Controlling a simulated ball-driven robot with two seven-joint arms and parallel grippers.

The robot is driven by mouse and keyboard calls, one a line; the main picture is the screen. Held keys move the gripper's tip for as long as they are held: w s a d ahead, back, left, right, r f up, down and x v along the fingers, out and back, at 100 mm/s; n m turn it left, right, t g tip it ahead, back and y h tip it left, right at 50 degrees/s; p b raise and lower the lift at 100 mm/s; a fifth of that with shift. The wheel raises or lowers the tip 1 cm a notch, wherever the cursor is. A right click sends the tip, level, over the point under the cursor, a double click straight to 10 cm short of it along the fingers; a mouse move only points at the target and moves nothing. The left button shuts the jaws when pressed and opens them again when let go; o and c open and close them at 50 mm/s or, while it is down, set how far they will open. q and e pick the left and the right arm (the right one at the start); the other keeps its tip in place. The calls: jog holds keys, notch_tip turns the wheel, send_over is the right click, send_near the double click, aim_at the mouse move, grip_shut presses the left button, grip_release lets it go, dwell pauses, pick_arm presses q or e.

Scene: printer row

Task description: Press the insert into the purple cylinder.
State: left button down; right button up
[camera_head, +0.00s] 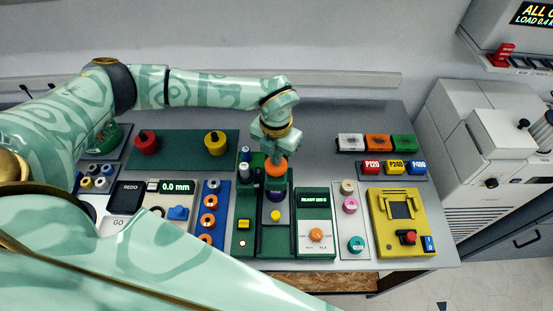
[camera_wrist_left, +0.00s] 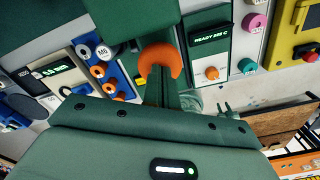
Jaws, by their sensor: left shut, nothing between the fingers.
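The purple cylinder (camera_head: 276,194) stands on the dark green press station (camera_head: 246,214), below a round orange press cap (camera_head: 276,167). The orange cap also shows in the left wrist view (camera_wrist_left: 160,58), right in front of my fingers. My left gripper (camera_head: 276,157) is shut and empty, pointing down just above the cap. I cannot tell whether it touches the cap. The left fingers (camera_wrist_left: 158,92) hide part of the cap in the wrist view. The insert cannot be made out; the cap and gripper cover the cylinder's top. My right gripper is out of view.
A green panel with a "READY" display (camera_head: 316,222) stands close at the right, then a yellow device (camera_head: 401,222). A blue rack of orange rings (camera_head: 209,212) is at the left. Red, yellow and blue labelled blocks (camera_head: 395,167) lie at the right rear. My arm covers the lower left.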

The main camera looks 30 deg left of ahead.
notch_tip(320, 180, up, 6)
jog(key=p, duration=0.6)
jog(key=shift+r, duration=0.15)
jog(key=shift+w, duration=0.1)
dwell(0.5)
